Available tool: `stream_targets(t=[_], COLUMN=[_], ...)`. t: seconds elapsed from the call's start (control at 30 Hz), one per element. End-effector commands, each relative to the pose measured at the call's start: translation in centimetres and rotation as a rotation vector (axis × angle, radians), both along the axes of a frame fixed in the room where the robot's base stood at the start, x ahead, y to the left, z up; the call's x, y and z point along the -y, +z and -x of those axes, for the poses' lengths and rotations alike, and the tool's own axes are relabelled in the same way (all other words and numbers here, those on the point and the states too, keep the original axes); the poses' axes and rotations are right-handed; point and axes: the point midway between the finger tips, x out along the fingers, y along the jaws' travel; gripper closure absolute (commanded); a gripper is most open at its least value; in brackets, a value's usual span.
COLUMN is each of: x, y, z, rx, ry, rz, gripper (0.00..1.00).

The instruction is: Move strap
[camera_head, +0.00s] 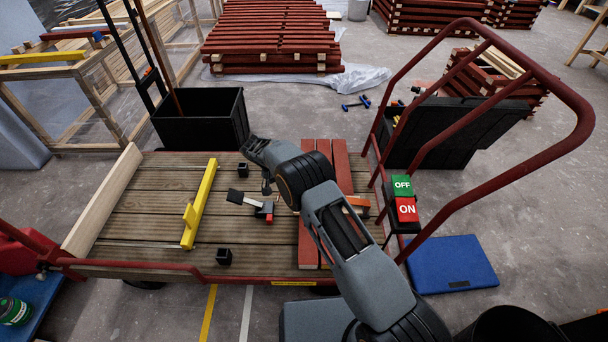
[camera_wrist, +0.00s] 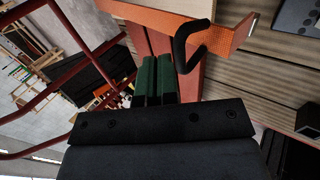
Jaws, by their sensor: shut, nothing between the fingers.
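An orange strap (camera_wrist: 228,38) lies across the red battens (camera_wrist: 158,38) in the wrist view, near the top. A curved black hook (camera_wrist: 190,45) is at the strap, between it and my fingers. In the head view an orange piece (camera_head: 357,201) shows at the right edge of the red battens (camera_head: 309,243), partly hidden by my arm. My gripper (camera_wrist: 157,62) has green fingers, shut together with nothing between them, beside the hook and apart from the strap. In the head view my arm hides the fingers.
The cart deck (camera_head: 150,215) carries a yellow batten (camera_head: 203,200), small black blocks (camera_head: 224,257) and a pale beam (camera_head: 103,202). The red handrail (camera_head: 480,45) and OFF/ON box (camera_head: 404,198) stand at right. A black bin (camera_head: 200,130) stands behind the deck.

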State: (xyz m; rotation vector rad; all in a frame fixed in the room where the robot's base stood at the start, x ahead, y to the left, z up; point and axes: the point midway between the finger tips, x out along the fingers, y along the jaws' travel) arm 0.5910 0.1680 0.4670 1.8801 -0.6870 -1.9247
Motion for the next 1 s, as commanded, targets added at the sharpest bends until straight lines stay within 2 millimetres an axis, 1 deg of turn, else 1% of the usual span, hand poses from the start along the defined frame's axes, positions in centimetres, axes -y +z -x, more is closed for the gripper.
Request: stream_targets(t=[0.03, 0.37, 0.67, 0.77, 0.87, 1.0], x=[0.1, 0.1, -0.1, -0.6, -1.6, -3.4], y=[0.6, 0.7, 1.0, 1.9, 3.4, 6.0], z=[-0.1, -0.2, -0.3, -0.3, -0.4, -0.5], rx=[0.004, 0.005, 0.007, 0.009, 0.01, 0.009], ry=[-0.002, -0.002, -0.002, -0.001, 0.001, 0.001], rz=[-0.002, -0.006, -0.007, -0.008, -0.008, -0.008], gripper=[0.94, 0.62, 0.62, 0.62, 0.62, 0.62])
